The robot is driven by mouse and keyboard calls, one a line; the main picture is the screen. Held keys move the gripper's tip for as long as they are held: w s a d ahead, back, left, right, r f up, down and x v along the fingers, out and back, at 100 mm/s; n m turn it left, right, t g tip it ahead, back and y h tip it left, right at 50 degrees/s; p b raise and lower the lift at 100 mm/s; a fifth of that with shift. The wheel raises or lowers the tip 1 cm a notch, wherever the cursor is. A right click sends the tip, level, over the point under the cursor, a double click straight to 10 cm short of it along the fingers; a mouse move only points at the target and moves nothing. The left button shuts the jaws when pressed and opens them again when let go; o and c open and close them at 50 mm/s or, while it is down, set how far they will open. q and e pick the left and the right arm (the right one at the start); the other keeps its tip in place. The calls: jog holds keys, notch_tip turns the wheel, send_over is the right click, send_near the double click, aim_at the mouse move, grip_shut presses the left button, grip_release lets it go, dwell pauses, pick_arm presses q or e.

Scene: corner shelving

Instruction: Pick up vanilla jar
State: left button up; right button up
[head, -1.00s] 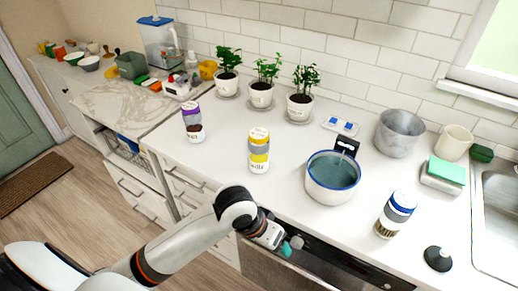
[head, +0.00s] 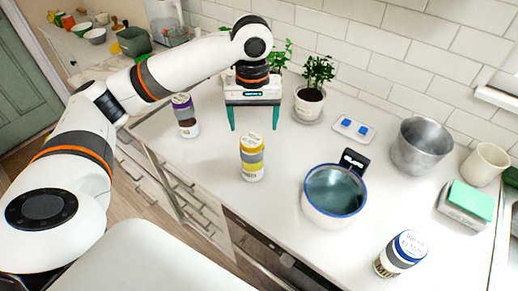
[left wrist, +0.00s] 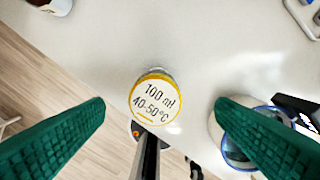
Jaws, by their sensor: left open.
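No label clearly reads vanilla. A jar with a yellow-edged lid and yellow and grey bands (head: 252,158) stands upright on the white counter. Its round lid, marked "100 ml 40-50°C", shows from above in the left wrist view (left wrist: 155,100). My left gripper (head: 253,122) is open and empty above this jar, with its green fingers pointing down. In the left wrist view the lid lies between the two fingers, apart from both. A purple-lidded jar (head: 185,116) stands to the left, and a blue-and-white-lidded jar (head: 401,254) stands at the front right. My right gripper is not in view.
A blue-rimmed pot (head: 335,193) stands right of the yellow jar. Potted plants (head: 309,103) stand behind, partly hidden by my arm. A metal pot (head: 417,146), a cream mug (head: 485,163) and a scale with a green top (head: 468,199) stand at the right.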

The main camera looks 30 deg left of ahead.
aim_at(252, 140)
pick_arm(q)
jog(key=f, duration=0.2)
jog(key=s+f, duration=0.1)
jog(key=f, duration=0.1)
jog(key=shift+s, duration=0.1)
notch_tip(252, 140, down, 3)
jog(key=shift+f+p, duration=0.2)
jog(key=shift+p, duration=0.5)
notch_tip(252, 140, down, 2)
jog(key=shift+f, duration=0.35)
jog(key=shift+w+f, duration=0.1)
jog(key=shift+w, duration=0.1)
jog(key=shift+c, duration=0.8)
jog(key=c, duration=1.1)
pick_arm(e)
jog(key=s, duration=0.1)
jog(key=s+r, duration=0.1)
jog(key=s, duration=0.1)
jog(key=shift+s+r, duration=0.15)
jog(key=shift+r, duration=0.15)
